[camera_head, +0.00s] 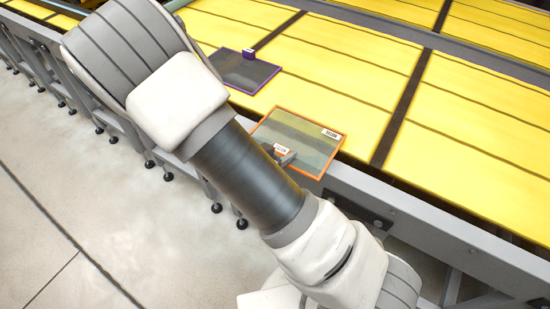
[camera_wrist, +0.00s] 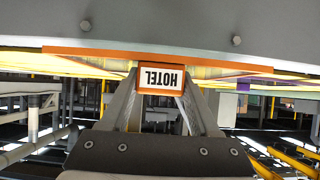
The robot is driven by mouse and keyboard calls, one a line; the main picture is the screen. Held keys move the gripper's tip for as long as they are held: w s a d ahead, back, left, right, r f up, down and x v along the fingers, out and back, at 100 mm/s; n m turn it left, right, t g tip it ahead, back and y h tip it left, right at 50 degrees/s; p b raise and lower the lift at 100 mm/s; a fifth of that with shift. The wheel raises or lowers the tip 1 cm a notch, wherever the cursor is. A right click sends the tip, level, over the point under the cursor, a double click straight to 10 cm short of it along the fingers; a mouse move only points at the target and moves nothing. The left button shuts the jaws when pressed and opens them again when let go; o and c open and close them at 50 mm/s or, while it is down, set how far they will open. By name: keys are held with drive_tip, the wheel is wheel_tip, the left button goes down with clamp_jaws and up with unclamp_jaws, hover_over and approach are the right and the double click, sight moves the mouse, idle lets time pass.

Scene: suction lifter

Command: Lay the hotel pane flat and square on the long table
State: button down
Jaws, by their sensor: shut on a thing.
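The hotel pane (camera_head: 305,143) is a dark see-through sheet with an orange frame. It is over the near edge of the long table (camera_head: 480,180), whose top is yellow. The pane looks level and roughly in line with the table edge; I cannot tell whether it touches. A white label sits at its far right corner. In the wrist view its orange edge (camera_wrist: 90,52) runs across the picture, and its HOTEL tab (camera_wrist: 161,79) appears upside down. My gripper (camera_wrist: 160,92) is shut on this tab. In the head view my arm partly hides the pane's near left side.
A purple-framed pane (camera_head: 238,72) with a purple block on it lies on the table to the far left of the hotel pane. A grey rail (camera_head: 400,215) runs along the table's near edge. Dark strips divide the yellow top. Bare yellow surface lies to the right.

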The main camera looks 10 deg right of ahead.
drive_tip(key=b, duration=0.1)
approach(302, 129)
drive_tip(key=x, duration=0.4)
drive_tip(key=shift+d+f, duration=0.1)
drive_tip(key=shift+f, duration=0.2)
drive_tip(key=shift+w+d+f+b, duration=0.15)
drive_tip(key=shift+w+d+b, duration=0.55)
drive_tip(key=shift+w+d, duration=1)
drive_tip(key=shift+f, duration=0.8)
drive_tip(key=shift+c, duration=0.2)
unclamp_jaws()
drive_tip(key=shift+a+f, duration=0.1)
drive_tip(key=shift+s, duration=0.1)
